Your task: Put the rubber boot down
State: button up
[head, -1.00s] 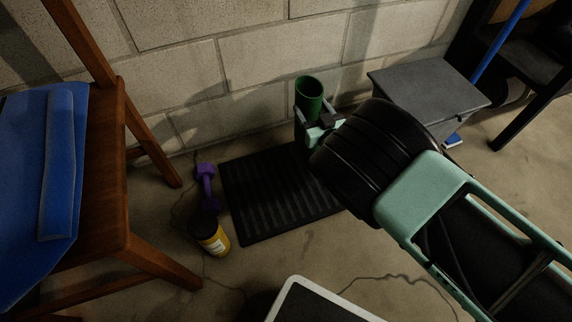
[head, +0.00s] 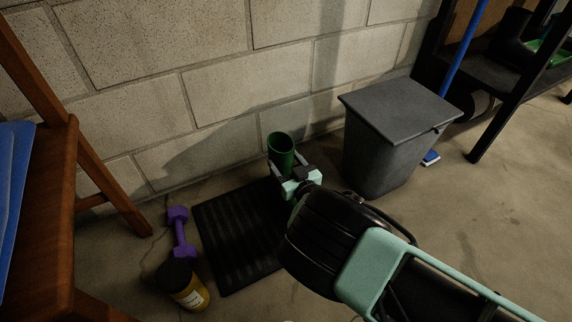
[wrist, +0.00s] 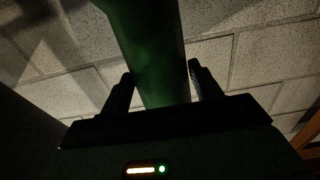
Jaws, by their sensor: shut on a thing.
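The rubber boot (head: 281,150) is green, with its round open top facing up in the head view. My gripper (head: 290,175) is shut on it, one finger on each side of the shaft. In the wrist view the green shaft (wrist: 153,50) stands between the two dark fingers (wrist: 158,88). The boot is held upright near the back edge of a black ribbed mat (head: 222,262). Its lower part is hidden behind my gripper and arm, so I cannot tell whether it touches the mat.
A grey lidded bin (head: 385,150) stands right of the boot. A purple dumbbell (head: 181,232) and a dark-lidded yellow container (head: 188,292) are left of the mat. A wooden chair (head: 50,210) is at far left. A block wall (head: 190,50) rises close behind. A black shelf (head: 500,110) is at right.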

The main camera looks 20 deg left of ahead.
jog(key=o, duration=1.6)
jog(key=shift+f, duration=0.1)
jog(key=shift+r, duration=0.2)
jog(key=shift+s+d+p, duration=0.25)
jog(key=shift+d+p, duration=0.1)
jog(key=shift+p, duration=0.1)
jog(key=shift+p+v, duration=3.4)
jog(key=shift+v, duration=2.25)
jog(key=shift+a, duration=0.1)
